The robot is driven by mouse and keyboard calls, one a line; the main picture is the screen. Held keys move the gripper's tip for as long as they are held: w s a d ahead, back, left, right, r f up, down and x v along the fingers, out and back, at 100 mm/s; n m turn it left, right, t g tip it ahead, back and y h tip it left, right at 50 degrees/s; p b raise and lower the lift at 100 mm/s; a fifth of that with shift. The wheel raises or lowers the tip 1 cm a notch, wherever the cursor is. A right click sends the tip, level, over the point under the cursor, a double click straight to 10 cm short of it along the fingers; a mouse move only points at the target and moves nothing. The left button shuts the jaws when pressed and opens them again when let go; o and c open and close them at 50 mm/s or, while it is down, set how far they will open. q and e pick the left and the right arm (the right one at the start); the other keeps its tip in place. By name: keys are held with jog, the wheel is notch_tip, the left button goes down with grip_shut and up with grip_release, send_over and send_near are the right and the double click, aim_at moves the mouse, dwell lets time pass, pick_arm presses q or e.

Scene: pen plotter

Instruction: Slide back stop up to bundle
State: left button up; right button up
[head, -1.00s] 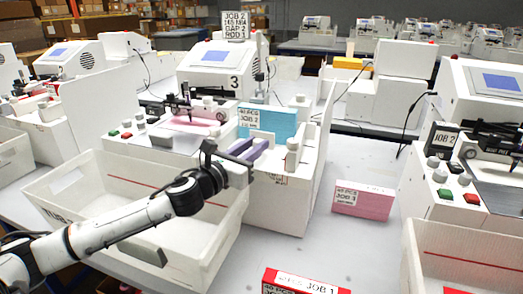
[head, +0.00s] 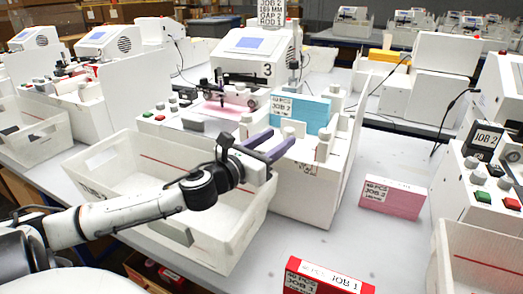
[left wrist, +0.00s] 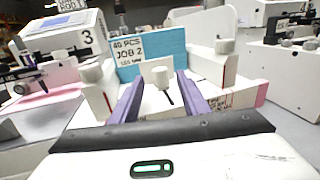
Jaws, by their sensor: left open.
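The bundle is a blue block (head: 313,113) with a white "JOB 2" label, upright on the white machine numbered 3. It also shows in the left wrist view (left wrist: 152,50). My left gripper (head: 278,139) is open, its two purple fingers pointing at the bundle from the near side. In the left wrist view the fingers (left wrist: 160,92) lie either side of a white knob (left wrist: 161,77) in front of the bundle, with nothing visibly gripped. This knob appears to belong to the back stop; its lower part is partly hidden. My right gripper is out of view.
A white bin (head: 110,168) stands below my left arm. A pink block (head: 391,197) and a red box (head: 325,277) are on the table to the right. White posts (head: 322,150) rise beside the machine's working area. Another machine stands at the right edge.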

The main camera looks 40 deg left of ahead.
pick_arm(q)
jog(key=s, duration=0.6)
jog(key=shift+s+d, duration=0.2)
jog(key=shift+d, duration=0.1)
